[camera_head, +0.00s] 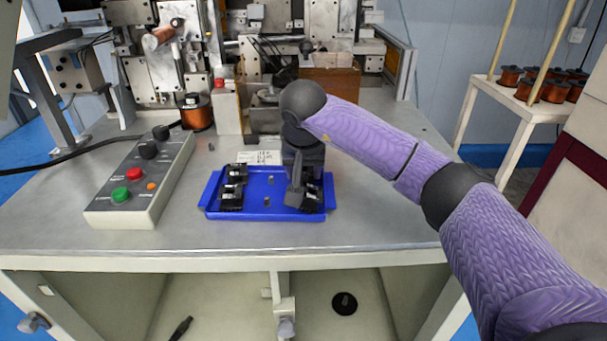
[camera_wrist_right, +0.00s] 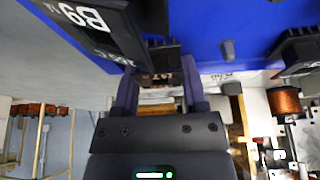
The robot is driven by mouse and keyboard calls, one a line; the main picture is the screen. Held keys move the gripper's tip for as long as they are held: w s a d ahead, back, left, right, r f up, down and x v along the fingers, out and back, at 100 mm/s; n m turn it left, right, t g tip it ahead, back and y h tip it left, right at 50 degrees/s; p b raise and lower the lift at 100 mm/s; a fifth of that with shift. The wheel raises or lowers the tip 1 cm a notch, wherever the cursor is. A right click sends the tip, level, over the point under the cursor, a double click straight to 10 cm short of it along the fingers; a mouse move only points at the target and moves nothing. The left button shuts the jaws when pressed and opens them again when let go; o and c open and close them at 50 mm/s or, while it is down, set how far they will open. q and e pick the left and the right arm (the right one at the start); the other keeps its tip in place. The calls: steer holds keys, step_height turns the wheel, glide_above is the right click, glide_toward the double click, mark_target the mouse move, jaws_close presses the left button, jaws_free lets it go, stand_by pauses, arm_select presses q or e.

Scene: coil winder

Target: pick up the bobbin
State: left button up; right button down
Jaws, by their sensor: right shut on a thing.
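The blue tray (camera_head: 265,207) lies on the bench top and holds several small black bobbins. Two black bobbins (camera_head: 233,187) sit at its left side. My right gripper (camera_head: 297,198) reaches down over the tray's right side and is shut on a black bobbin (camera_head: 312,198), partly hidden behind the gripper. In the right wrist view the gripper's fingers (camera_wrist_right: 158,75) close around a dark part of it. A black block with white lettering (camera_wrist_right: 92,22) shows beside the fingers there. I cannot tell if the held bobbin is clear of the tray. My left gripper is out of view.
A control box (camera_head: 145,180) with red and green buttons stands left of the tray. The winding machine (camera_head: 160,75) and a copper wire spool (camera_head: 196,112) are behind it. More spools (camera_head: 527,90) stand on a side rack at right. The bench front is clear.

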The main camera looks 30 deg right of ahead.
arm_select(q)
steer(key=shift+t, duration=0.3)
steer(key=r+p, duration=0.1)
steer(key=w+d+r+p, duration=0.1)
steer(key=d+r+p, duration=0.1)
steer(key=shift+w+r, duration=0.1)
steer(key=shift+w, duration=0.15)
arm_select(e)
step_height(320, 180, up, 10)
arm_select(q)
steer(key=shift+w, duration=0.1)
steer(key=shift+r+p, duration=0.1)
steer(key=shift+p, duration=0.2)
arm_select(e)
steer(key=shift+r, duration=0.1)
